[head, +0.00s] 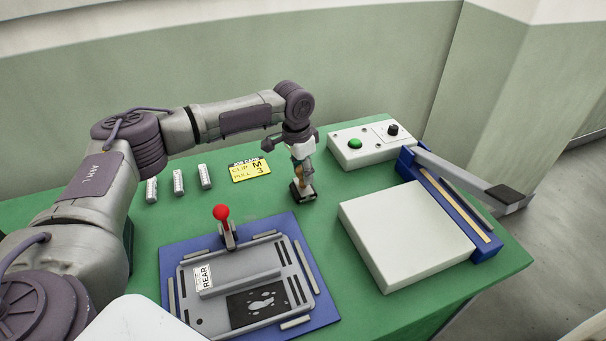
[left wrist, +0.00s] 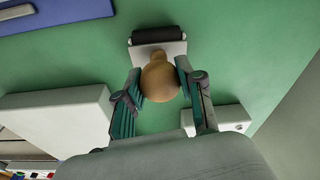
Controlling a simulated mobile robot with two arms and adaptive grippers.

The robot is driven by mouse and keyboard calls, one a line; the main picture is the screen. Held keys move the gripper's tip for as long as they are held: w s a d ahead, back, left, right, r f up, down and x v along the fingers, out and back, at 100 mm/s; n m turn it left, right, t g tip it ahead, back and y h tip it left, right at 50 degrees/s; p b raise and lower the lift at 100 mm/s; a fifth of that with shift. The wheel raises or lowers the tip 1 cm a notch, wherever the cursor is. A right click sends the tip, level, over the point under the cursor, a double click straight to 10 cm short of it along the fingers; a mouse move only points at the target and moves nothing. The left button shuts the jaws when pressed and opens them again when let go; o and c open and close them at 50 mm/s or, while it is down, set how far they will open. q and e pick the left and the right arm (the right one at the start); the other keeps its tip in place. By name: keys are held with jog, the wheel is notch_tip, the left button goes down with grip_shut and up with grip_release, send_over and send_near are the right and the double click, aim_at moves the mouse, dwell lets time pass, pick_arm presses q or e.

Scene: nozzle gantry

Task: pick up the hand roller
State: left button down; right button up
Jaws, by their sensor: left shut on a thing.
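The hand roller stands upright with its dark roller end (head: 302,193) down, at or just above the green table; I cannot tell whether it touches. In the left wrist view its round wooden handle (left wrist: 160,80) sits between the fingers, with the black roller (left wrist: 156,34) beyond it. My left gripper (head: 300,168) points down from above and is shut on the handle; in the left wrist view a finger lies on each side of it (left wrist: 160,88). The fingers partly hide the handle in the head view. My right gripper is not in view.
A white box with a green button (head: 355,144) stands behind to the right. A pale slab (head: 405,232) with a blue-edged lever arm (head: 465,175) is at right. A blue plate fixture with a red knob (head: 221,212) lies in front. A yellow card (head: 251,170) and small white blocks (head: 178,182) lie left.

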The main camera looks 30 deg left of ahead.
pick_arm(q)
jog(key=shift+w+r, duration=0.1)
jog(key=shift+r, duration=0.45)
jog(key=r, duration=0.1)
jog(key=d+r+b, duration=0.1)
jog(key=r, duration=0.1)
jog(key=shift+w+d+r, duration=0.15)
jog(key=shift+w+r, duration=0.05)
jog(key=shift+r, duration=0.1)
jog(key=w+d+r+b, duration=0.1)
jog(key=w+d+r, duration=0.1)
jog(key=d, duration=0.3)
jog(key=w+d+r, duration=0.1)
jog(key=d+r, duration=0.3)
jog(key=shift+w+d+r+b, duration=0.2)
jog(key=shift+w+d+b, duration=0.15)
jog(key=shift+b, duration=0.05)
